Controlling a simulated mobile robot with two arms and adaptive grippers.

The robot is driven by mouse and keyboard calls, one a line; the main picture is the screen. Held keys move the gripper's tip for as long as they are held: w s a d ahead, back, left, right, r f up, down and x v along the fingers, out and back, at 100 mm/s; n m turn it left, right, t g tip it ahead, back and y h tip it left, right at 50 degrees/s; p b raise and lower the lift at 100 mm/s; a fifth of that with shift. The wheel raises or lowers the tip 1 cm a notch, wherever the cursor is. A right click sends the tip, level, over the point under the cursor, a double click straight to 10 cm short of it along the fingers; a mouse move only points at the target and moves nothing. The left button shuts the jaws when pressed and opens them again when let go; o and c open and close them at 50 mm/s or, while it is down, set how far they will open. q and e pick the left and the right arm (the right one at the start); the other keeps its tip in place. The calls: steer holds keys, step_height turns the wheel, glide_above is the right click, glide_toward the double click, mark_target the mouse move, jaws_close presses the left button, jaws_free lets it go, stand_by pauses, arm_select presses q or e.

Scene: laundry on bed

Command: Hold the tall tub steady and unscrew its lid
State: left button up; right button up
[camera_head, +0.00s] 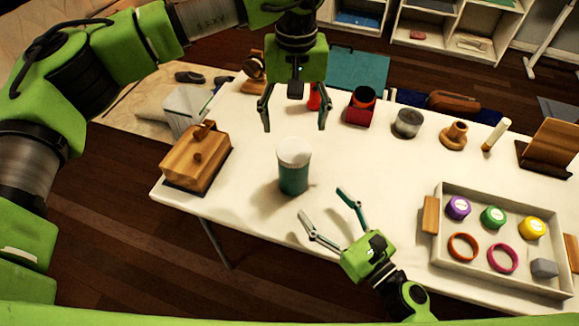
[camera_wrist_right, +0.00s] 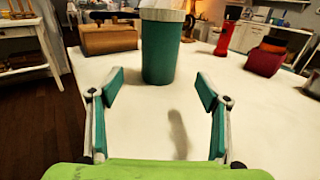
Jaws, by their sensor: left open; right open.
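The tall tub (camera_head: 293,178) is teal with a white lid (camera_head: 294,151) on top. It stands upright on the white table, left of the middle. In the right wrist view the tub (camera_wrist_right: 161,50) stands straight ahead, beyond the fingertips, with its lid (camera_wrist_right: 163,15) near the top edge. My left gripper (camera_head: 295,128) is open, pointing down above and behind the tub, apart from it. My right gripper (camera_head: 322,206) is open near the table's front, with its fingers toward the tub and nothing between them; the wrist view also shows its spread fingers (camera_wrist_right: 160,88).
A wooden box (camera_head: 196,160) stands left of the tub. A tray (camera_head: 437,243) with several coloured lids and rings is at the right. A red holder (camera_head: 360,112), a glass jar (camera_head: 407,123) and a wooden stand (camera_head: 453,136) line the back. The table around the tub is clear.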

mark_target(294, 149)
steer(key=x, duration=1.3)
jaws_close()
arm_select(q)
steer(key=shift+f, duration=0.1)
steer(key=shift+f, duration=4)
